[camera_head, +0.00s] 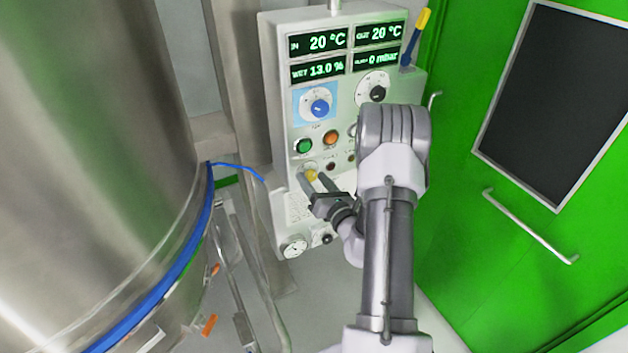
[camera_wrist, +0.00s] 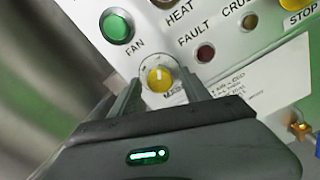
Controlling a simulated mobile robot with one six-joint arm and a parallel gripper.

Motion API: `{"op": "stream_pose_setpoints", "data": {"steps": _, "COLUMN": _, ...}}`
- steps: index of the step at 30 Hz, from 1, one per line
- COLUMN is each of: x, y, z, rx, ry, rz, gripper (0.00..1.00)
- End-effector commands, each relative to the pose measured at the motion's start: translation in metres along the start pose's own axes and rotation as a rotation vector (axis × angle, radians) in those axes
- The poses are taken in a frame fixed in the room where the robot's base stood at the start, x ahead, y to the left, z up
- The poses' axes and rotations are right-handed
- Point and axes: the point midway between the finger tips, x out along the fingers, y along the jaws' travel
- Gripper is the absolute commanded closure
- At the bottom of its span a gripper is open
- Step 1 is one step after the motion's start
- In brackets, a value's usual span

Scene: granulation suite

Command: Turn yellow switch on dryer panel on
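The dryer panel (camera_head: 300,120) is a pale upright box with displays, dials and buttons. The yellow switch (camera_wrist: 160,78) is a small round knob with a pale pointer mark, low on the panel below the green FAN button (camera_wrist: 116,25). It also shows in the head view (camera_head: 311,175), partly behind my fingers. My gripper (camera_wrist: 163,92) is open, with one finger on each side of the yellow switch. I cannot tell whether the fingers touch it. The lower part of the label under the switch is hidden by my gripper.
A blue dial (camera_head: 319,107) and an orange button (camera_head: 330,138) sit above the switch. A fault lamp (camera_wrist: 205,53) is close to its right. A large steel vessel (camera_head: 95,130) stands left, and a green door (camera_head: 520,240) with a handle is at right.

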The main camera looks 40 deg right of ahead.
Motion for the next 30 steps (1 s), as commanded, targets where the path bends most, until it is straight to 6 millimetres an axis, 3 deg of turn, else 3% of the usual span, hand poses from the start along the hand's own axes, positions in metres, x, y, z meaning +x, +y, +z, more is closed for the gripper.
{"op": "stream_pose_setpoints", "data": {"steps": 11, "x": -0.008, "y": -0.001, "z": -0.001, "rx": -0.001, "ry": 0.002, "rz": -0.001, "gripper": 0.44}}
{"op": "stream_pose_setpoints", "data": {"steps": 14, "x": -0.029, "y": -0.002, "z": -0.001, "rx": 0.002, "ry": 0.001, "rz": -0.004, "gripper": 0.44}}
{"op": "stream_pose_setpoints", "data": {"steps": 24, "x": -0.137, "y": -0.003, "z": -0.001, "rx": 0.003, "ry": 0.0, "rz": -0.008, "gripper": 0.44}}
{"op": "stream_pose_setpoints", "data": {"steps": 30, "x": -0.169, "y": 0.0, "z": 0.002, "rx": 0.001, "ry": 0.001, "rz": -0.003, "gripper": 0.44}}
